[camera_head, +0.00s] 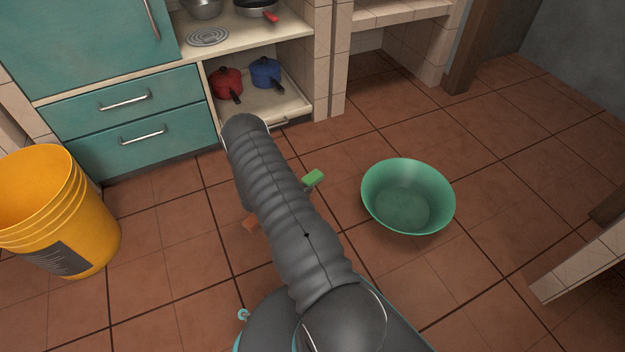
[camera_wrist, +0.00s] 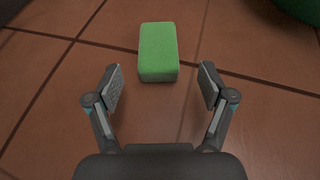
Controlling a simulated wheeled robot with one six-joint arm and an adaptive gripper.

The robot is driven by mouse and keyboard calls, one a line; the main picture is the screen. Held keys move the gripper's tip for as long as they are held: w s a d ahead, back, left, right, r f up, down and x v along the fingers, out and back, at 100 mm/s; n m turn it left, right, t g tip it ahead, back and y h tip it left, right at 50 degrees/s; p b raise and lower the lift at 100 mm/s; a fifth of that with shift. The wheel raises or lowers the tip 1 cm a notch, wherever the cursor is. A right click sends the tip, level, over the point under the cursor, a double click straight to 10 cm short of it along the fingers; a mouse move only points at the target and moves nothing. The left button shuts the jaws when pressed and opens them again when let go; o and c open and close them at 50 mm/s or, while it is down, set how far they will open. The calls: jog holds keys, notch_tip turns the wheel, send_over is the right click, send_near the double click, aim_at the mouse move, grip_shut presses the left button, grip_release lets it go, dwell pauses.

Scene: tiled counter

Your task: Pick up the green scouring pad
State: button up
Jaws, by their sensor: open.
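My gripper is hidden behind my arm in the head view.
A green basin (camera_head: 408,198) stands on the floor right of the pad. A yellow bucket (camera_head: 90,225) is at the left. Teal drawers (camera_head: 135,120) and a shelf with red (camera_head: 226,82) and blue pots (camera_head: 265,72) are behind.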

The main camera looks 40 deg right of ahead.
aim_at(306, 181)
jog(key=x, duration=0.4)
jog(key=shift+w+d+f+b, duration=0.1)
jog(key=shift+d+f+b, duration=0.1)
jog(key=shift+b, duration=0.1)
jog(key=shift+a, duration=0.1)
jog(key=c, duration=1)
jog(key=shift+c, duration=0.2)
jog(key=shift+r, duration=0.15)
notch_tip(306, 181, up, 4)
jog(key=shift+r+p, duration=0.25)
jog(key=shift+p, duration=0.35)
jog(key=s+r+p, duration=0.1)
jog(key=s+r, duration=0.5)
jog(key=s, duration=0.5)
jog(key=shift+s+d+p, duration=0.35)
jog(key=shift+d, duration=0.05)
jog(key=shift+r, duration=0.15)
